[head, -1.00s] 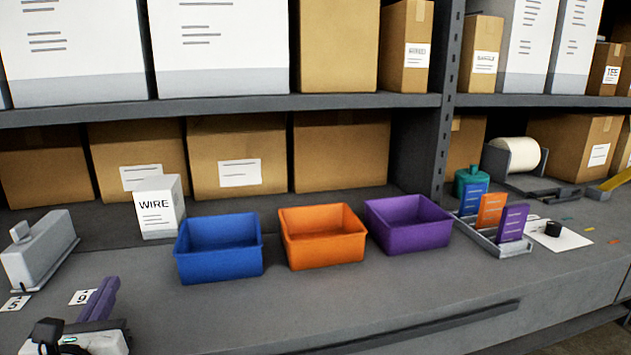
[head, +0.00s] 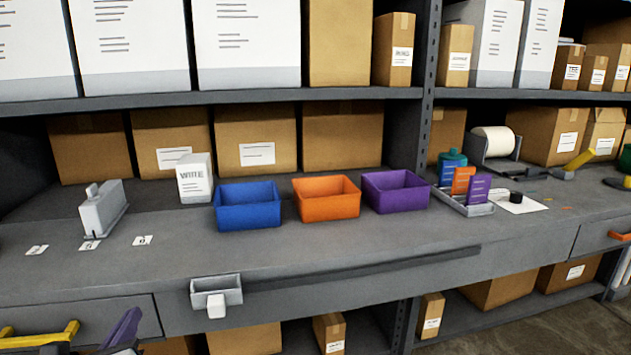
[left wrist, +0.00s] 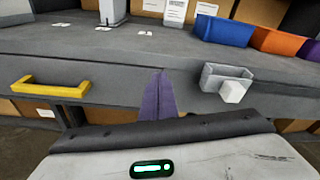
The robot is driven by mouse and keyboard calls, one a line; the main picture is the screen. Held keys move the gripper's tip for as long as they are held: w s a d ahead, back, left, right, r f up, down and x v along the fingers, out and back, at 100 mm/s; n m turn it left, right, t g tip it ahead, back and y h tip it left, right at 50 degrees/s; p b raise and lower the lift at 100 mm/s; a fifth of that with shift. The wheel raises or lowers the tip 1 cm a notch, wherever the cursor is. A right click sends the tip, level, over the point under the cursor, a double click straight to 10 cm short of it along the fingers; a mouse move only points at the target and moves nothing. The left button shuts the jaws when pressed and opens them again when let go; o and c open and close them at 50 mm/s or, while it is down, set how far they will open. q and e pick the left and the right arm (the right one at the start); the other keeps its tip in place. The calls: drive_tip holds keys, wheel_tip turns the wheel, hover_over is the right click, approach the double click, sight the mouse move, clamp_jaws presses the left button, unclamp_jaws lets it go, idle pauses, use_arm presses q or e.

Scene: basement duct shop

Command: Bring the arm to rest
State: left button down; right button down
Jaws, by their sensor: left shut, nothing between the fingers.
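My left gripper (head: 130,318) shows at the bottom left of the head view, low in front of the workbench (head: 330,262). Its purple fingers are shut together with nothing between them. In the left wrist view the shut fingers (left wrist: 160,95) point toward the bench's front, between a yellow drawer handle (left wrist: 50,85) and a small grey holder (left wrist: 228,80). The fingers appear clear of both. Most of the left arm is out of view. My right gripper is in neither view.
Blue (head: 248,212), orange (head: 327,204) and purple (head: 396,198) bins stand empty on the bench. A WIRE box (head: 194,184) and a grey device (head: 103,209) stand to their left. The grey holder (head: 217,292) juts from the bench front. The bench top before the bins is clear.

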use_arm(q)
drive_tip(key=s+d+f+n+g+h, duration=0.2)
drive_tip(key=s+d+f+n, duration=0.15)
drive_tip(key=f, duration=0.35)
drive_tip(key=s+d+f+n+g+h, duration=0.1)
drive_tip(key=s+d+f+n, duration=0.3)
drive_tip(key=f, duration=0.3)
drive_tip(key=s+d+f+n+g+h, duration=0.2)
drive_tip(key=s+d+f+n, duration=0.15)
drive_tip(key=f+n, duration=0.3)
drive_tip(key=s+d+f+n+g, duration=0.1)
drive_tip(key=s+d+f+n, duration=0.3)
drive_tip(key=s+n, duration=0.2)
drive_tip(key=s+d+f+n+g+h, duration=0.1)
drive_tip(key=s+d+f+n, duration=0.3)
drive_tip(key=s+f+n, duration=0.1)
drive_tip(key=s+n, duration=0.1)
drive_tip(key=n, duration=0.1)
drive_tip(key=shift+s+d+f+n, duration=0.25)
drive_tip(key=shift+s+f+n, duration=0.05)
drive_tip(key=shift+s+n, duration=0.1)
